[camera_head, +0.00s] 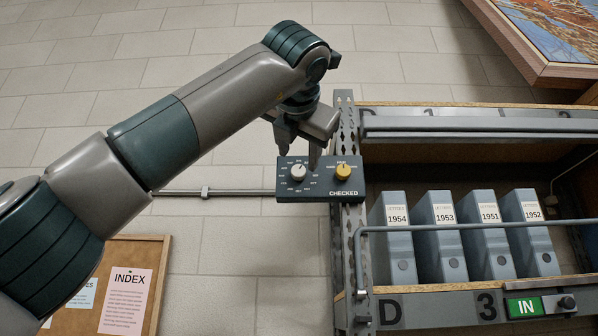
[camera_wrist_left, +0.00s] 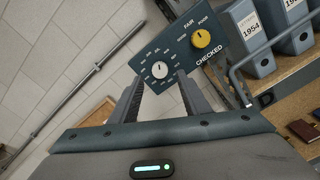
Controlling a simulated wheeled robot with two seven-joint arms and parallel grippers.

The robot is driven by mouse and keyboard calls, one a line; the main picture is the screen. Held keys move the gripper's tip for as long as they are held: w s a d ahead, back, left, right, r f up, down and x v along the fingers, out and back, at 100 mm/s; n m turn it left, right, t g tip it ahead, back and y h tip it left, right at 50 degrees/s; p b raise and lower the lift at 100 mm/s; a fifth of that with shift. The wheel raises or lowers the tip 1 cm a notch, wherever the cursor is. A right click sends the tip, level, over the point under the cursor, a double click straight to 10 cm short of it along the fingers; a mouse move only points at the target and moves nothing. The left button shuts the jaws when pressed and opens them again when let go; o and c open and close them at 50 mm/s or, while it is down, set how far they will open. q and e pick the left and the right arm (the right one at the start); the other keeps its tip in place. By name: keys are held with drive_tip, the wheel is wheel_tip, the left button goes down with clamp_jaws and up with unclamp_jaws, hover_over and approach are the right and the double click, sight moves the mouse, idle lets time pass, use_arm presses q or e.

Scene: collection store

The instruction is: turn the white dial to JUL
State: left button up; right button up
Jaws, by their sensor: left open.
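The white dial (camera_head: 298,171) sits on the left half of a dark blue panel (camera_head: 318,194) marked CHECKED. Small labels ring the dial, too small to read surely. It also shows in the left wrist view (camera_wrist_left: 159,70), with its dark pointer line toward the panel's upper edge. My left gripper (camera_head: 299,154) is open just above the dial in the head view. In the left wrist view its two fingers (camera_wrist_left: 155,88) stand apart, pointing at the dial, with nothing between them. I cannot tell whether a fingertip touches the panel. My right gripper is not in view.
A yellow dial (camera_head: 343,172) sits close on the panel's right half. The panel is at a metal shelf upright (camera_head: 347,240). Grey file boxes (camera_head: 440,235) stand on the shelf behind a rail (camera_head: 470,226). A cork board (camera_head: 150,255) is at lower left.

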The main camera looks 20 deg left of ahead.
use_arm(q)
drive_tip(key=b+v, duration=0.3)
drive_tip(key=v, duration=0.8)
drive_tip(key=shift+b, duration=0.35)
drive_tip(key=shift+d, duration=0.1)
